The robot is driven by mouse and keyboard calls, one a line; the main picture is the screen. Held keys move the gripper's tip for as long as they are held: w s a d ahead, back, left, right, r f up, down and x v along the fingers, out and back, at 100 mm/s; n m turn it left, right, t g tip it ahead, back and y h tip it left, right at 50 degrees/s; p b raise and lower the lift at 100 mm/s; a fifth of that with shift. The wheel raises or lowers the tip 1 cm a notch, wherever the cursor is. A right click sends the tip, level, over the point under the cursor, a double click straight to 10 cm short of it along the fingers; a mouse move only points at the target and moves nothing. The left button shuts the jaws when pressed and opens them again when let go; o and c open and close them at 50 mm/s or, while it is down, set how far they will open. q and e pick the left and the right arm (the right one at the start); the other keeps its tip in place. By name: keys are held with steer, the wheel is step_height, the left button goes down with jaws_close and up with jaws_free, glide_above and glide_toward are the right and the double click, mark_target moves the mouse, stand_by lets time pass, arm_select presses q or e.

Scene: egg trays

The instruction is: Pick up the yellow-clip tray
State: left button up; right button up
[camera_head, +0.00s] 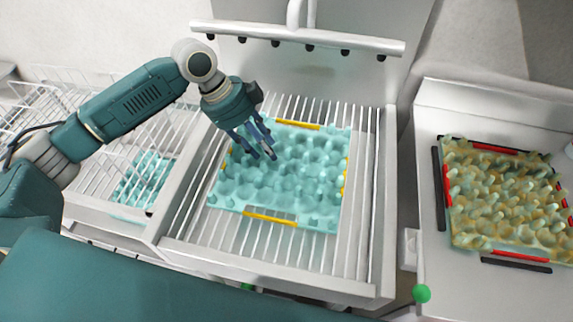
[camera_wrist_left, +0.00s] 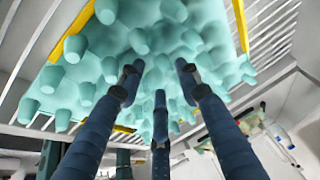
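The yellow-clip tray (camera_head: 322,222) is a teal bumpy egg tray lying on the slatted rack in the middle of the head view. It has yellow clips (camera_head: 270,219) along its edges. My left gripper (camera_head: 262,152) is over the tray's upper left part, fingers pointing down and spread. In the left wrist view the fingers of my left gripper (camera_wrist_left: 160,82) stand apart with nothing between them, and the tray (camera_wrist_left: 110,50) fills the background. Whether the fingertips touch the tray I cannot tell. My right gripper is not in view.
A pale bumpy tray with red clips (camera_head: 520,256) lies on the right-hand surface, with dark bars beside it. Another teal tray (camera_head: 140,182) sits in the wire rack at left. A pipe with nozzles (camera_head: 300,36) runs behind the middle rack. Raised walls border that rack.

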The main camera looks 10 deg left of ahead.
mark_target(287, 151)
arm_select(q)
steer(key=shift+d, duration=0.25)
steer(key=d, duration=0.1)
steer(key=d+p, duration=0.1)
steer(key=d, duration=0.1)
steer(key=w+d+p, duration=0.1)
steer(key=d, duration=0.1)
steer(key=shift+f, duration=0.35)
steer(key=shift+d+f, duration=0.1)
steer(key=shift+f, duration=0.1)
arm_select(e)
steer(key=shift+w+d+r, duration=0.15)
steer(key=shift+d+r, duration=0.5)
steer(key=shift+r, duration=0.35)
arm_select(q)
jaws_close()
